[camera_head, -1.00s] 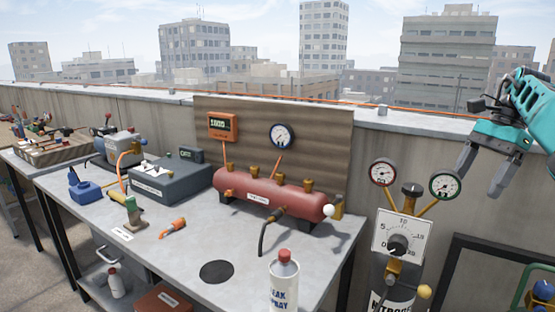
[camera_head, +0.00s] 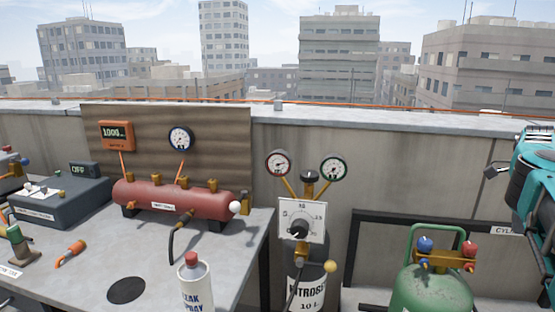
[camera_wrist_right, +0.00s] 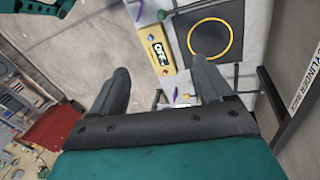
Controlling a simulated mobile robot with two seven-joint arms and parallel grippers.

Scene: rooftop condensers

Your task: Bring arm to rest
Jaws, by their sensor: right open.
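My right arm's teal and dark end (camera_head: 535,205) shows at the right edge of the head view, cut off by the frame, in front of the wall and right of the green cylinder. In the right wrist view my right gripper (camera_wrist_right: 162,78) has its two grey fingers wide apart with nothing between them. Beyond the fingers are a yellow device (camera_wrist_right: 157,52) with a small display and a dark square pad with a yellow ring (camera_wrist_right: 215,40). My left gripper is not identifiable in either view.
The workbench (camera_head: 225,275) carries a red manifold (camera_head: 165,198) and a leak spray bottle (camera_head: 194,290). Right of it stand a nitrogen cylinder (camera_head: 308,292) with gauges and a green cylinder (camera_head: 430,292) by a black rack frame (camera_head: 385,216). A concrete parapet (camera_head: 420,170) runs behind.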

